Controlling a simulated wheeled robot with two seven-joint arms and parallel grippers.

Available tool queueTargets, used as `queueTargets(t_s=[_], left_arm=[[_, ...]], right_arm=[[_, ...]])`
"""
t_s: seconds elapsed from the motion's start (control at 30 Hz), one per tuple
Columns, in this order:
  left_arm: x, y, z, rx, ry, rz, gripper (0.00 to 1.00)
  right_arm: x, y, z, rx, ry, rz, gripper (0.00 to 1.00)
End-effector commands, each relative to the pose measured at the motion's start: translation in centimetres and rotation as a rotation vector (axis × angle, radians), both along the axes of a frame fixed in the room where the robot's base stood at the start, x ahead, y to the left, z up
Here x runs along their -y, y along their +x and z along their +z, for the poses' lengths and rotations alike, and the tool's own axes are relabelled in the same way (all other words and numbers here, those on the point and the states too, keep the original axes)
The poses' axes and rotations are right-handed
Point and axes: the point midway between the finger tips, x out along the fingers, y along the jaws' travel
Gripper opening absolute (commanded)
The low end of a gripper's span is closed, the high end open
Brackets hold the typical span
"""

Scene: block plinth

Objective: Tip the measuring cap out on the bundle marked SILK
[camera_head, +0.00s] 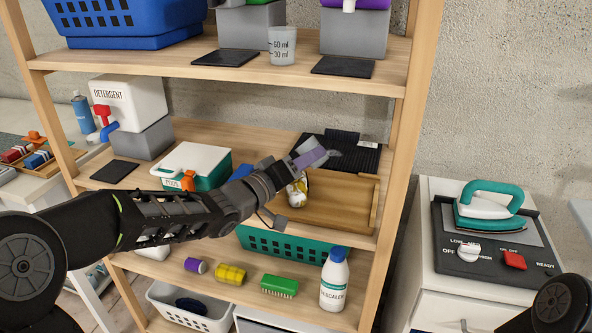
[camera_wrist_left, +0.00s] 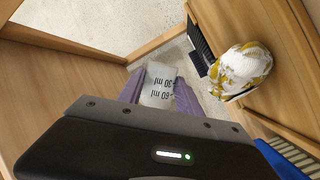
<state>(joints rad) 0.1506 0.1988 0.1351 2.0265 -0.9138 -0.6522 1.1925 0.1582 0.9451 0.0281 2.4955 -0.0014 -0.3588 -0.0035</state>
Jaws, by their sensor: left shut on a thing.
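My left gripper (camera_head: 318,156) reaches in over the middle shelf. Its purple fingers (camera_wrist_left: 158,88) are shut on a clear measuring cap (camera_wrist_left: 158,82), whose 30 ml and 60 ml marks read upside down in the left wrist view. In the head view the cap (camera_head: 334,153) is a small grey shape at the fingertips; its tilt and contents cannot be told. A white and yellow patterned bundle (camera_head: 297,192) sits at the wooden tray (camera_head: 340,200), partly behind the gripper. It lies right of the cap in the left wrist view (camera_wrist_left: 240,70), apart from it. No SILK mark is legible. My right gripper is out of view.
Another measuring cup (camera_head: 282,46) stands on the top shelf. A black ridged mat (camera_head: 352,158) lies behind the tray. A detergent box (camera_head: 130,101) and a green-and-white box (camera_head: 195,165) stand left. The shelf post (camera_head: 415,110) bounds the right side.

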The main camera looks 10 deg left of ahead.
Motion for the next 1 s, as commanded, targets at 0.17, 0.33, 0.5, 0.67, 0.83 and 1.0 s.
queueTargets(t_s=[0.17,0.33,0.5,0.67,0.83,1.0], left_arm=[[1.0,-0.3,-1.8,0.083,0.237,-0.001,0.02],[2.6,-0.9,-2.8,0.15,0.435,-0.001,0.02],[3.7,-1.3,-3.3,0.202,0.594,0.001,0.02],[4.3,-1.5,-4.2,0.233,0.688,0.001,0.02],[4.8,-1.6,-4.6,0.255,0.751,0.001,0.02],[4.9,-1.7,-4.8,0.264,0.785,0.001,0.02]], right_arm=[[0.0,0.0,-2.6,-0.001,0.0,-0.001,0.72],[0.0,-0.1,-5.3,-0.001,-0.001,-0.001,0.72],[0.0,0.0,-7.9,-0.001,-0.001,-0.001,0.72],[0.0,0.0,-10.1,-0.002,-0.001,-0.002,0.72],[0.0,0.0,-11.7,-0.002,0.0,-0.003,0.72],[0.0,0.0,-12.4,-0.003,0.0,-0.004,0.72]])
